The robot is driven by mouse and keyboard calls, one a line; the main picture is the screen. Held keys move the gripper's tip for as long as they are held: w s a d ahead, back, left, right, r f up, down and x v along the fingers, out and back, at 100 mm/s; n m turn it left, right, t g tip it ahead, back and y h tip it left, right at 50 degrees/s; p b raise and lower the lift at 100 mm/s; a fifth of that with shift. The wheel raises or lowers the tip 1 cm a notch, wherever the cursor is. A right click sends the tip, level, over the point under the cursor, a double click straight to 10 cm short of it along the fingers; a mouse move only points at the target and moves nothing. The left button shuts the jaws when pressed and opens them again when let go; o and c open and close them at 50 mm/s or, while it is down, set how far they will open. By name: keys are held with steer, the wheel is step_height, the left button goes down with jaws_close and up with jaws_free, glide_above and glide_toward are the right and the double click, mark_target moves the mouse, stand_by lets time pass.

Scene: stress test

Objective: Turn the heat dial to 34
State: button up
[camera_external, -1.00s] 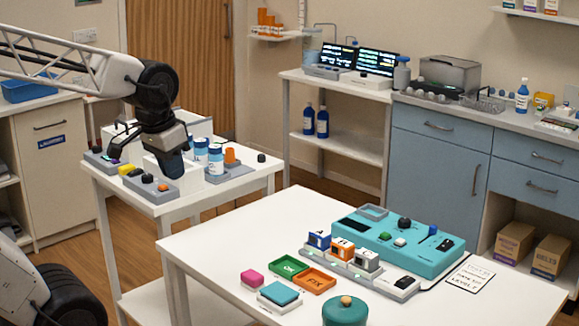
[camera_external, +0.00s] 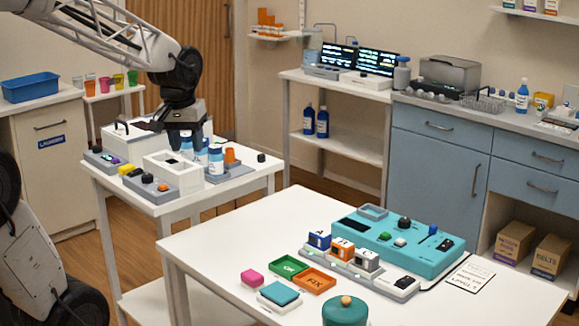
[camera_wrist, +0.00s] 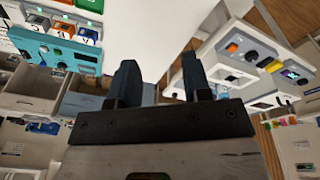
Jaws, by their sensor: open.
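Which control is the heat dial is not readable. On the left table, a grey box with a lit display and black knob (camera_external: 107,162) sits at the left edge; it also shows in the wrist view (camera_wrist: 293,76). A second grey box with a black knob and orange button (camera_external: 155,188) sits at the front; it also shows in the wrist view (camera_wrist: 246,50). A teal console (camera_external: 400,240) with a black knob is on the near table. My gripper (camera_external: 187,142) is open and empty above the left table, behind the white open box; its two fingers show apart in the wrist view (camera_wrist: 160,78).
The white open box (camera_external: 175,178), blue-labelled bottles (camera_external: 215,160) and an orange cup (camera_external: 230,155) stand close to my gripper. A yellow block (camera_external: 130,171) lies between the grey boxes. The near table holds coloured blocks and trays (camera_external: 315,281); its left part is clear.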

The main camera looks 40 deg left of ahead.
steer(key=w+a+f+n+g, duration=0.1)
steer(key=w+a+f+n, duration=0.15)
steer(key=a, duration=0.65)
steer(key=w+a+f+n, duration=0.2)
steer(key=w+a+n, duration=0.2)
steer(key=a, duration=0.4)
steer(key=n, duration=0.5)
glide_above(147, 175)
steer(key=shift+g, duration=0.3)
step_height(147, 175, down, 7)
steer(key=shift+f, duration=0.1)
steer(key=shift+f, duration=0.15)
steer(key=shift+f, duration=3.75)
steer(key=c, duration=0.7)
steer(key=shift+o, duration=0.2)
